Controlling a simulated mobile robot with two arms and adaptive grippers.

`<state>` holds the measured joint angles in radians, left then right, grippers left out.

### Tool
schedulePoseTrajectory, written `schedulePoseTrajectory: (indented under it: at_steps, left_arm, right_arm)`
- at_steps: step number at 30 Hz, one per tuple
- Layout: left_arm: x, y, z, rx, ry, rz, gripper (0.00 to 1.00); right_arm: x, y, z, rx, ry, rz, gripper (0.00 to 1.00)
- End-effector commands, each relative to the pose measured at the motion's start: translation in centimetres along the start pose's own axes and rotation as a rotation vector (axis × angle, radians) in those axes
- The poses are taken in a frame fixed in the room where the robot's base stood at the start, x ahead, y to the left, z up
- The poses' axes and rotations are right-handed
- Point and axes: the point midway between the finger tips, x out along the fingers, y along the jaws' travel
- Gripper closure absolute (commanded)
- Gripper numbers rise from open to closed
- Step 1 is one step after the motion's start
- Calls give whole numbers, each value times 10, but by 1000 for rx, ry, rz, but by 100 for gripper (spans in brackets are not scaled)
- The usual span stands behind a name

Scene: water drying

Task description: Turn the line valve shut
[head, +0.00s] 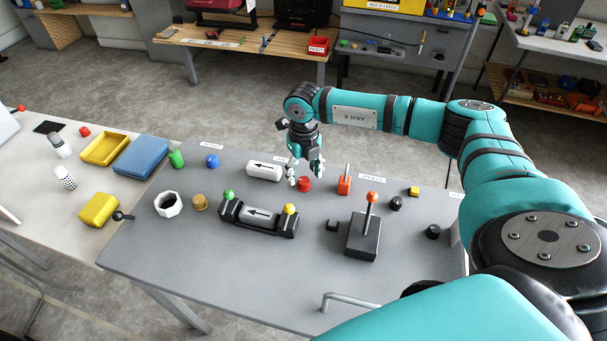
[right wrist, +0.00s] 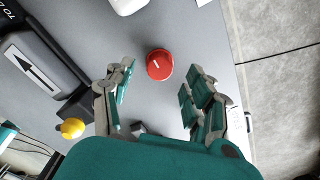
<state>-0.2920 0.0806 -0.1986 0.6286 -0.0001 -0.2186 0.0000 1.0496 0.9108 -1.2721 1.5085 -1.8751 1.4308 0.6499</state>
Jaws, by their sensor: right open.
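A round red knob (head: 304,184) stands on the grey table, near its far edge. I take it for the line valve, though no readable label confirms this. In the right wrist view the knob (right wrist: 160,64) shows from above with a short white mark on its top. My right gripper (head: 304,172) is open and hangs right over the knob. In the right wrist view its fingers (right wrist: 162,76) stand apart, one on each side of the knob, with a gap on both sides. My left gripper is out of view.
A white cylinder with an arrow (head: 264,171) lies left of the knob. An orange lever (head: 345,182) stands to its right. Nearer are a dark holder with an arrow cylinder (head: 258,216) and a red-topped lever box (head: 362,240). The table's front left is clear.

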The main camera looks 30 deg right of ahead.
Motion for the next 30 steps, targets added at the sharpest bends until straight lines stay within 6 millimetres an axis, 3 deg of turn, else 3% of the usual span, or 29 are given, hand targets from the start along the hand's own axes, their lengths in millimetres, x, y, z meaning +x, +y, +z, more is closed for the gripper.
schedulePoseTrajectory:
  at_steps: [6,16,28,30]
  left_arm:
    - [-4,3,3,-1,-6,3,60]
    - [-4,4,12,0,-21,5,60]
    - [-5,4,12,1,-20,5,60]
    - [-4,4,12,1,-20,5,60]
  right_arm:
    - [22,0,0,0,0,0,45]
    - [26,0,0,0,0,0,45]
    - [26,0,0,0,0,0,96]
    - [26,0,0,0,0,0,100]
